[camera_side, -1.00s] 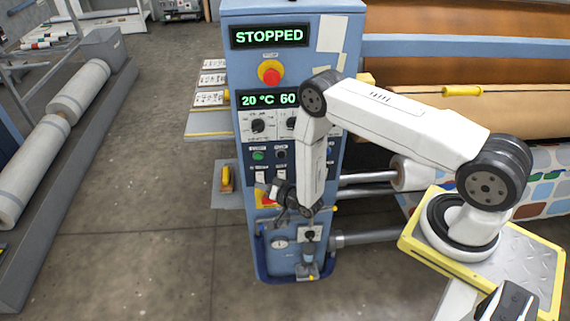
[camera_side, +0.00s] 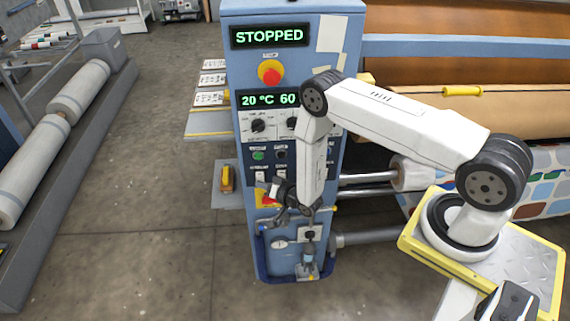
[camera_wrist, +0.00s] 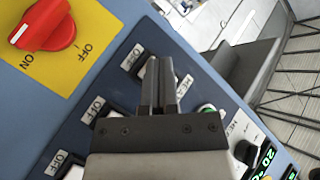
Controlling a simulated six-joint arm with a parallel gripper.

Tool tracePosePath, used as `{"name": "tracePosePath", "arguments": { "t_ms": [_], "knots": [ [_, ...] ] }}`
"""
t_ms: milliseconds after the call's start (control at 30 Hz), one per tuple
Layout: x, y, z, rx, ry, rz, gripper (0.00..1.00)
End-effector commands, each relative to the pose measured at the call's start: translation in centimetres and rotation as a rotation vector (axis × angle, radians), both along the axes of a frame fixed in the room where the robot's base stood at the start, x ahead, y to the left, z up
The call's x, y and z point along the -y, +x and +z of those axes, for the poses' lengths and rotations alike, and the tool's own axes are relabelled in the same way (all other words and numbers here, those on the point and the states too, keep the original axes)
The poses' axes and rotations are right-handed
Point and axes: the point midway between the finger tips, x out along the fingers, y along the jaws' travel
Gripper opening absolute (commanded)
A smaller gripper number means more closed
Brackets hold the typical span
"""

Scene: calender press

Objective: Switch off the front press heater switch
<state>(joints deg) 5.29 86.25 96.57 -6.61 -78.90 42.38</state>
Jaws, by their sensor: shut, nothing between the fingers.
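The blue control cabinet (camera_side: 243,150) carries a column of controls, and its display reads STOPPED. In the wrist view, several small rocker switches with OFF labels (camera_wrist: 94,108) sit in a slanted row on a dark blue panel. I cannot read which one is the front press heater switch. My gripper (camera_wrist: 160,62) is shut and empty, its fingertips over the panel beside the upper switch (camera_wrist: 138,65), which they partly cover. I cannot tell whether they touch it.
A red rotary switch (camera_wrist: 45,26) on a yellow ON/OFF plate lies close by in the wrist view. A green button (camera_side: 259,155), temperature displays (camera_side: 268,100) and a red emergency stop (camera_side: 270,73) are above my gripper.

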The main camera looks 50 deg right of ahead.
Motion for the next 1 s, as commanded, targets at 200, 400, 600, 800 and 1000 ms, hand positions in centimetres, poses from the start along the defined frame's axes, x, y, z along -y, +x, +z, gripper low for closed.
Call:
{"name": "tracePosePath", "arguments": {
  "t_ms": [200, 400, 600, 800, 1000],
  "knots": [
    [0.15, 0.15, -0.03, 0.000, 0.000, 0.000, 0.00],
    [0.19, 0.21, -0.02, 0.001, 0.000, 0.000, 0.00],
    [0.14, 0.16, -0.03, 0.000, 0.000, 0.000, 0.00],
    [-0.25, -0.18, 0.05, 0.001, 0.000, 0.001, 0.00],
    [-0.75, -0.69, 0.15, 0.000, 0.000, 0.001, 0.00]
  ]
}}
